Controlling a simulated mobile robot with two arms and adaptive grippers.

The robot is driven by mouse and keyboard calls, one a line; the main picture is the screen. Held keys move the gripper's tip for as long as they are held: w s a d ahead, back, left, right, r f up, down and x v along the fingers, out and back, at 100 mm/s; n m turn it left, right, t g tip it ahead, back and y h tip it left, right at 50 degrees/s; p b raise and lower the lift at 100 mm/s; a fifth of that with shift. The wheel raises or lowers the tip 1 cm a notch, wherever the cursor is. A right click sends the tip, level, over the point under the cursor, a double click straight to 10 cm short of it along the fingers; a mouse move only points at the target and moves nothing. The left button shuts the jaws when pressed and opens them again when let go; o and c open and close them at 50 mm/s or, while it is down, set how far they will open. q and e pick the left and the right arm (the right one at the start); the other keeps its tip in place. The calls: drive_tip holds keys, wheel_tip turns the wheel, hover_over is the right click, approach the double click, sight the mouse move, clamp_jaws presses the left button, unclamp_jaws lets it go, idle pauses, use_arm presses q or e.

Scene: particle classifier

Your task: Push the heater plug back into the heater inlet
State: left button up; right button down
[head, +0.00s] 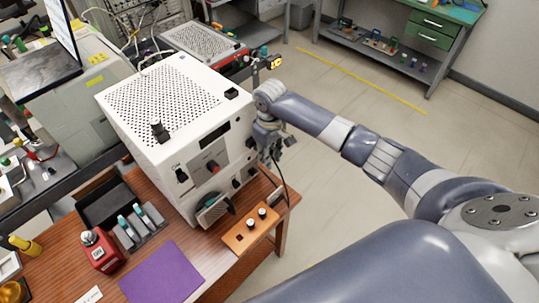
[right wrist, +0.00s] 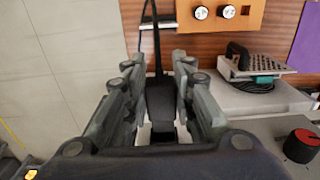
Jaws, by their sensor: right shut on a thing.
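My right gripper (head: 272,139) is at the right side of the white perforated-top box (head: 205,145). In the right wrist view, the gripper (right wrist: 160,95) is shut on a black heater plug (right wrist: 160,98), with a finger on each side. A black cable (right wrist: 158,42) runs from the plug toward the wooden table; it also hangs below the gripper in the head view (head: 283,178). The plug's front end is partly covered by the gripper, and I cannot tell whether it touches the box. I cannot make out the heater inlet. My left gripper is out of view.
An orange block with two knobs (head: 238,240) stands at the table's edge by the box. A red container (head: 101,252), a black tray (head: 104,203) and a purple mat (head: 160,273) are on the wooden table. Open floor (head: 335,150) lies right of the box.

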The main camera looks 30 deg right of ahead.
drive_tip(key=shift+w+a+b, duration=0.2)
drive_tip(key=shift+w+a, duration=0.05)
drive_tip(key=shift+w, duration=0.4)
drive_tip(key=shift+w+a+b, duration=0.2)
drive_tip(key=shift+w, duration=0.45)
drive_tip(key=shift+w+a+r, duration=0.1)
drive_tip(key=shift+w, duration=0.1)
drive_tip(key=c, duration=1.3)
unclamp_jaws()
wheel_tip(320, 180, up, 12)
drive_tip(key=shift+f, duration=0.1)
